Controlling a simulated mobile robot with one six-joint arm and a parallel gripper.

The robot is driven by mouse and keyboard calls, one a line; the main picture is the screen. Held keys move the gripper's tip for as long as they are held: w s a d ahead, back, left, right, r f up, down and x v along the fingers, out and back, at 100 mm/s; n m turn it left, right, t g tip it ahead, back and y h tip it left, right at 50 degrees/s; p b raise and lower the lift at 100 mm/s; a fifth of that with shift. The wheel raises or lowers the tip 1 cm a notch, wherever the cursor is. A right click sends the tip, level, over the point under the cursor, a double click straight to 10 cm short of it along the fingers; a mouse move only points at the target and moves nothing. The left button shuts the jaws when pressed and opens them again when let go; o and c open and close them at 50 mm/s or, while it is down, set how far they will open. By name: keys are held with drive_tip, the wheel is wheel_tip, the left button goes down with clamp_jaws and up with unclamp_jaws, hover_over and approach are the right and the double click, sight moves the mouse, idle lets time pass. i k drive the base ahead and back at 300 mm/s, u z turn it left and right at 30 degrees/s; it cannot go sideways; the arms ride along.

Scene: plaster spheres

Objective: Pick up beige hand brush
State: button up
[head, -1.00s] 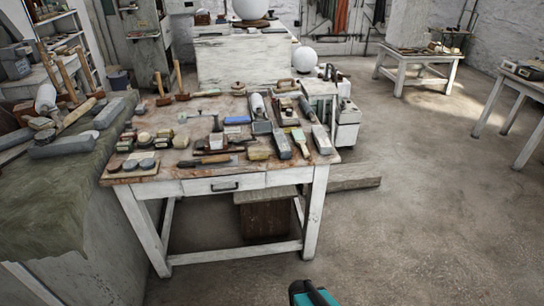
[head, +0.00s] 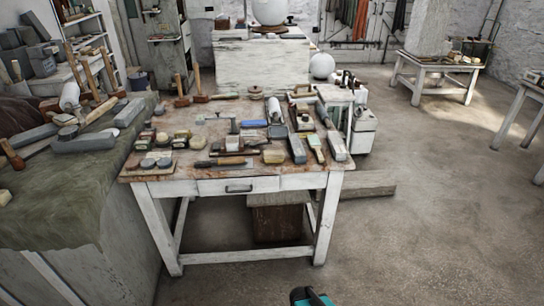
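The beige hand brush is hard to single out among the many small tools on the white-legged worktable (head: 210,188). A small beige block-like piece (head: 274,156) lies near the front right of the tabletop. A long beige-handled tool (head: 316,146) lies to its right, between grey blocks. I cannot tell which of these is the brush. A teal and black part of my arm (head: 312,297) shows at the bottom edge, well short of the table. My gripper's fingers are not in view.
A bench with a green cloth (head: 60,190) stands close on the left, holding stones and mallets. A wooden box (head: 277,222) is under the table. A white cart (head: 362,130) stands behind its right side. Open floor (head: 430,240) lies to the right.

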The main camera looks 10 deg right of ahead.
sight(272, 156)
drive_tip(key=i, duration=0.9)
